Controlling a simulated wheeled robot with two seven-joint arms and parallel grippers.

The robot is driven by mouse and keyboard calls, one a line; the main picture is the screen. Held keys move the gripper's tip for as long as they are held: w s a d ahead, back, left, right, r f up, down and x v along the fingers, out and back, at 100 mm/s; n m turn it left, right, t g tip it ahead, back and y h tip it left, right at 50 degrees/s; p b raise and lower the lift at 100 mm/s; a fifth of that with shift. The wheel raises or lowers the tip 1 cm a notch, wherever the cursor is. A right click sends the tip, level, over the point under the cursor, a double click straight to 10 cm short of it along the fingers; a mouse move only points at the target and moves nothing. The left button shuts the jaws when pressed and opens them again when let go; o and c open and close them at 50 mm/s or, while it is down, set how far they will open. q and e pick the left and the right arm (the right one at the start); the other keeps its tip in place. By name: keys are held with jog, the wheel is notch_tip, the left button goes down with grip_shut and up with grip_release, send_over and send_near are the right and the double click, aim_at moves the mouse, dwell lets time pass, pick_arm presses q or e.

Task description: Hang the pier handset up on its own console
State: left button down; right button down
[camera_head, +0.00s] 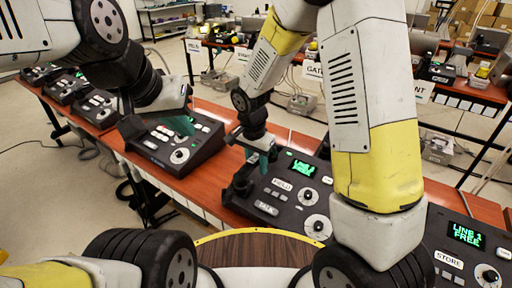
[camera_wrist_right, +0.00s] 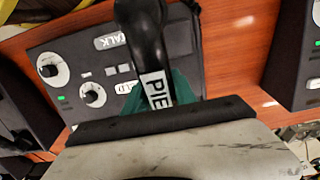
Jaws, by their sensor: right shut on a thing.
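My right gripper (camera_head: 262,154) is shut on a black handset (camera_head: 240,184), near the left side of a dark console (camera_head: 283,205). In the right wrist view the handset (camera_wrist_right: 143,38) carries a white label of which "PIE" shows. Teal fingers of the right gripper (camera_wrist_right: 160,98) sit on both sides of it. The console (camera_wrist_right: 75,45) lies beneath, with TALK and HOLD keys and two round dials. I cannot tell whether the handset touches the cradle. My left gripper (camera_head: 182,124) hangs over another console (camera_head: 180,150) on the left; its finger gap is not clear.
Another console (camera_head: 465,235) with a lit "LINE 1 FREE" screen stands at the right. More consoles (camera_head: 97,105) line the red-brown table (camera_head: 216,192) at the left. My right arm covers part of the table. Other benches with equipment (camera_head: 440,72) stand behind, across a floor gap.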

jog(key=w, duration=0.6)
jog(key=shift+w+a+f, duration=0.1)
jog(key=shift+w+f, duration=0.25)
jog(key=shift+f, duration=1.7)
jog(key=shift+f, duration=0.1)
jog(key=c, duration=1)
grip_release()
jog(key=shift+f, duration=0.1)
jog(key=s+d+r+n+y, duration=0.1)
jog(key=s+d+r, duration=0.1)
jog(key=r, duration=0.7)
jog(key=s+d+r, duration=0.2)
jog(key=r, duration=0.8)
jog(key=s+d+r+n+t, duration=0.1)
jog(key=s+d+r+n, duration=0.1)
jog(key=s, duration=0.4)
jog(key=s+d+r+n+t+y, duration=0.1)
jog(key=s+d+r+n+t, duration=0.1)
jog(key=s+d+r, duration=0.2)
jog(key=s+d+r+n+t+y, duration=0.1)
jog(key=s+d+r, duration=0.3)
jog(key=s, duration=0.5)
jog(key=shift+s+d+n+t, duration=0.15)
jog(key=shift+n+t, duration=0.35)
jog(key=shift+n, duration=0.2)
